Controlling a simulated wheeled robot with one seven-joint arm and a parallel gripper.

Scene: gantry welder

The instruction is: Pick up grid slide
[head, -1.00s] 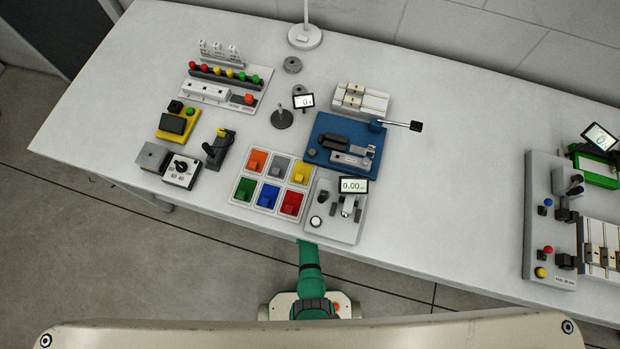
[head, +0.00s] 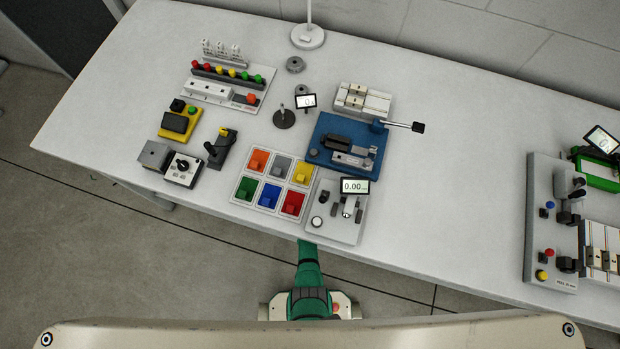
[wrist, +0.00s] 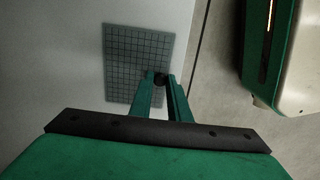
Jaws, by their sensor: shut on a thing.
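The grid slide (wrist: 137,50), a flat grey plate ruled with dark squares, shows in the wrist view near the edge of a white surface, with the floor to the right. My gripper (wrist: 161,76) is shut on a small dark knob at the slide's lower right part. The fingers cover some of the slide's near right corner. Whether the slide touches the surface below cannot be told. I cannot make out the slide or my gripper in the head view.
In the head view, the white bench (head: 440,180) carries a tray of coloured bins (head: 252,205), a grey panel with a 0.00 display (head: 355,186) and a blue fixture (head: 318,125) with a lever.

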